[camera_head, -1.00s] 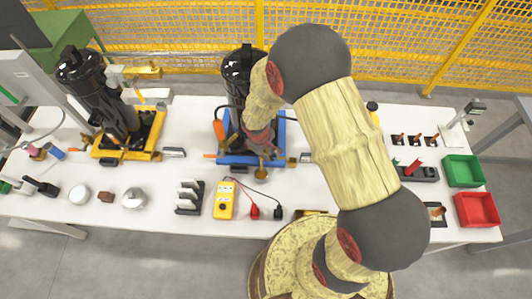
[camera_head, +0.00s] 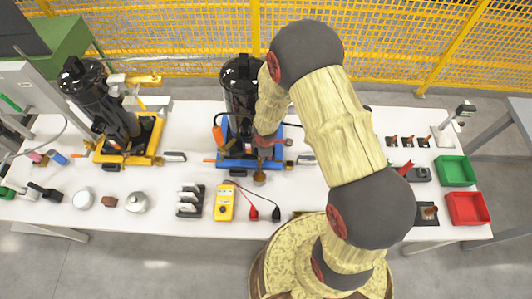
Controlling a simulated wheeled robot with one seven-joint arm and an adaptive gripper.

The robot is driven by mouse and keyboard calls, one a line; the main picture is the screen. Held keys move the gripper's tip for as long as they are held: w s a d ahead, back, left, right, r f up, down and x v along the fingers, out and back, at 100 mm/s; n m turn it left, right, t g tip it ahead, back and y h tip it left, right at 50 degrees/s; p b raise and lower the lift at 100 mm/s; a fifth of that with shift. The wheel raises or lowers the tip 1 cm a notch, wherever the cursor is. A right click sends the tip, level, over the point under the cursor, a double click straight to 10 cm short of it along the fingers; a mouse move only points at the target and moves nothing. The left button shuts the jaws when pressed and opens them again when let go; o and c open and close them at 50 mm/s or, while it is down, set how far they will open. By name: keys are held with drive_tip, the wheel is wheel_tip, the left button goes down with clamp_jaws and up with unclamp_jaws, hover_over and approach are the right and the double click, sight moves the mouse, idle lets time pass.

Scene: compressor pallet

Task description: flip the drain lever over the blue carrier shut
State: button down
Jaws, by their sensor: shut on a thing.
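The blue carrier (camera_head: 236,164) stands at the middle of the white table and bears a tall black compressor cylinder (camera_head: 240,90). My gripper (camera_head: 268,143) reaches down from the right, low beside the cylinder's front right side and over the carrier. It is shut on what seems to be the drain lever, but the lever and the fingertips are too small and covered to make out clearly. An orange-handled part (camera_head: 218,134) shows at the cylinder's left. A small brass-coloured round part (camera_head: 260,178) shows at the carrier's front edge.
A yellow carrier (camera_head: 101,157) with another black cylinder (camera_head: 88,92) stands to the left. A yellow meter (camera_head: 225,202) with red and black leads lies in front. Green (camera_head: 457,170) and red (camera_head: 468,208) bins stand at the right. A yellow fence (camera_head: 400,45) is behind.

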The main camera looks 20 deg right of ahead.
idle(0.4)
drive_tip(key=c, duration=1.9)
unclamp_jaws()
drive_tip(key=shift+r, duration=0.1)
wheel_tip(320, 180, up, 12)
drive_tip(key=s, duration=0.2)
drive_tip(key=shift+a+f, duration=0.2)
drive_tip(key=shift+a, duration=0.2)
